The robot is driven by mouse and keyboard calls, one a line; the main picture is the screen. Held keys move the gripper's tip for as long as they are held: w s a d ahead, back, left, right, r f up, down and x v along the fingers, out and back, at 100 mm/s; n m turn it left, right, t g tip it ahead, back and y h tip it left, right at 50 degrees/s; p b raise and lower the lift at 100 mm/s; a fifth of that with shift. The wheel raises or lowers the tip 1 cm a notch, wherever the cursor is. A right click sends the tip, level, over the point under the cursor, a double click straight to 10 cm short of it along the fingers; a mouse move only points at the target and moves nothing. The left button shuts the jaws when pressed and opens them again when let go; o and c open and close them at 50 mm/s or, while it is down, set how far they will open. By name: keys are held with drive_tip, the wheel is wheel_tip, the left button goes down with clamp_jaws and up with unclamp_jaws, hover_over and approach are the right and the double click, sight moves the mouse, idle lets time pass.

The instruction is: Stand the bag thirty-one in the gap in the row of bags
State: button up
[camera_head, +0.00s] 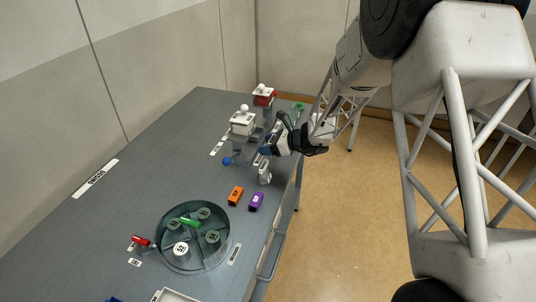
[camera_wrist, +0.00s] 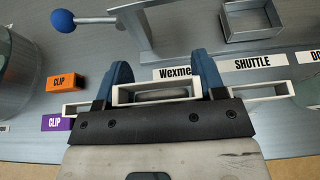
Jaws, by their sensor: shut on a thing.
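My gripper (camera_head: 267,153) is low over the table's right side. A white piece also shows below the gripper in the head view (camera_head: 265,174). I cannot make out a bag marked thirty-one or a row of bags with a gap. A round glass-walled dish (camera_head: 229,243) holds several grey numbered pieces, a white-topped one (camera_head: 181,249) and a green clip (camera_head: 190,222).
An orange clip (camera_head: 236,195) and a purple clip (camera_head: 256,201) lie near the gripper. A blue-ball lever (camera_head: 227,161) and stands with a white box (camera_head: 243,124) and a red box (camera_head: 264,97) are close behind. The table's left side is largely clear.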

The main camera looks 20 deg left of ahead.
drive_tip(key=shift+f, duration=0.25)
drive_tip(key=shift+f, duration=1.8)
drive_tip(key=shift+f, duration=0.1)
drive_tip(key=o, duration=0.9)
drive_tip(key=shift+d, duration=0.1)
drive_tip(key=v, duration=1.2)
